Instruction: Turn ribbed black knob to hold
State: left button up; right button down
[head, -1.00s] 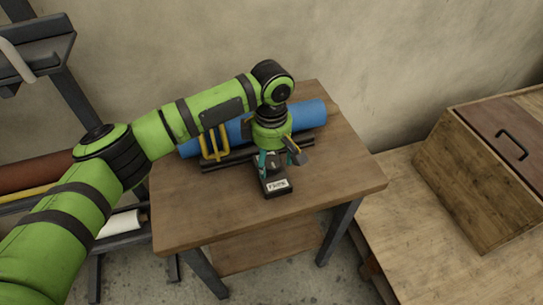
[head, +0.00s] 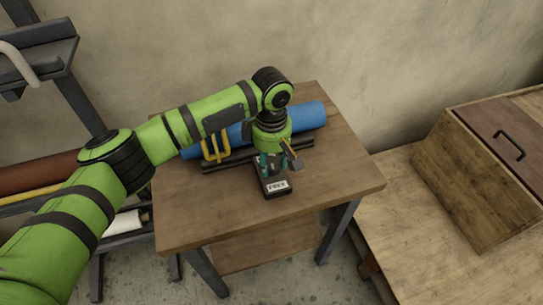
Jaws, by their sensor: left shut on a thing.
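A small black box (head: 276,190) with a white label lies on the wooden table (head: 220,215). My left gripper (head: 273,172) points down onto the box from above, behind the label. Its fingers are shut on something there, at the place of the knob. The ribbed black knob itself is hidden by the gripper, and its setting cannot be read. The label's print is too small to read. My right gripper is not in view.
A blue roll (head: 308,115) lies on dark rails at the back of the table, beside a yellow frame (head: 214,148). A rack with rolls stands at left. A wooden box (head: 475,165) with a black handle is at right. The table's front is clear.

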pick_arm(q)
jog(key=m+p, duration=0.5)
jog(key=p, duration=0.1)
jog(key=shift+s+r+m+p, duration=0.15)
jog(key=shift+m+p, duration=0.2)
jog(key=shift+m, duration=0.05)
jog(key=m+p, duration=0.2)
jog(key=m, duration=0.1)
jog(key=shift+m, duration=0.3)
jog(key=m+p, duration=0.1)
jog(key=m, duration=0.1)
jog(key=m+p, duration=0.1)
jog(key=m, duration=0.1)
jog(key=shift+f+m, duration=0.2)
jog(key=shift+m, duration=0.1)
jog(key=m+p, duration=0.1)
jog(key=m, duration=0.3)
jog(key=shift+m, duration=0.3)
jog(key=m+p, duration=0.1)
jog(key=m, duration=1)
jog(key=shift+f, duration=0.1)
jog(key=m, duration=0.5)
jog(key=shift+m, duration=0.3)
